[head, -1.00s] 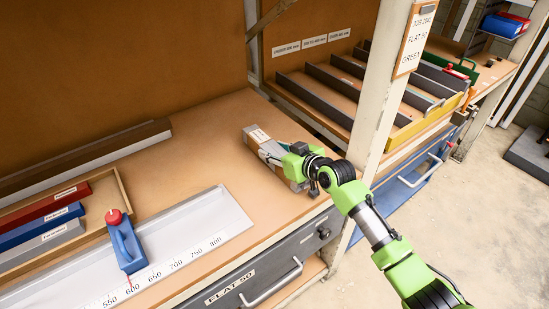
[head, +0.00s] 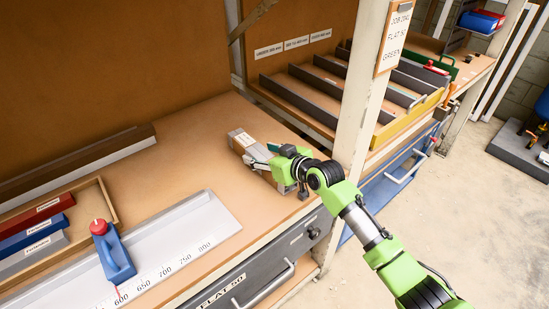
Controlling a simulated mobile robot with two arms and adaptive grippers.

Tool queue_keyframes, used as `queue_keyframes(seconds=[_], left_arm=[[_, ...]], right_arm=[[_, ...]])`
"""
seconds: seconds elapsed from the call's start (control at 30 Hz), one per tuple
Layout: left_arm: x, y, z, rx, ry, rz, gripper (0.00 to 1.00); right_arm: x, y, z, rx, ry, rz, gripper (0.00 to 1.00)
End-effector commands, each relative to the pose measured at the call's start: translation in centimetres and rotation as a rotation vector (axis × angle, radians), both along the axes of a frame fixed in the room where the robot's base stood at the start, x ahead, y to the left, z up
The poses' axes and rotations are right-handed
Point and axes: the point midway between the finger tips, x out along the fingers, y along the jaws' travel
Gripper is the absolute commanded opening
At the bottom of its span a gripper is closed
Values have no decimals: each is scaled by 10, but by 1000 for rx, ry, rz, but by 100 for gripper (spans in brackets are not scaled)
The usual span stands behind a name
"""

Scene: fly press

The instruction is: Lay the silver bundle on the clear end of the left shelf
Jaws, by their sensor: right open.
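The silver bundle (head: 242,141), grey bars with a brown wrap and a pale label, lies flat on the clear right end of the left shelf (head: 190,130). My right gripper (head: 268,165) is open at the bundle's near end, with its fingers spread about it. The gripper and wrist hide that end, so I cannot tell whether the fingers touch it. My left gripper is not in view.
A white post (head: 358,110) stands close to my right arm. A grey ruled tray (head: 190,235) with a blue, red-knobbed block (head: 115,253) lies left of the bundle. A divided rack (head: 335,90) is behind the post. Bare shelf lies between tray and bundle.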

Motion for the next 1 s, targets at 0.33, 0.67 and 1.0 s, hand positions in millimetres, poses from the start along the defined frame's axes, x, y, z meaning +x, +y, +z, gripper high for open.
queue_keyframes(seconds=[0.33, 0.67, 1.0], left_arm=[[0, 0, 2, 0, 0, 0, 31], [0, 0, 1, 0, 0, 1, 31], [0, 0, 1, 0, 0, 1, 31]], right_arm=[[-43, -31, 22, -2, -2, 1, 54], [-78, -56, 39, -1, -1, 1, 54], [-84, -60, 43, 1, -1, 1, 54]])
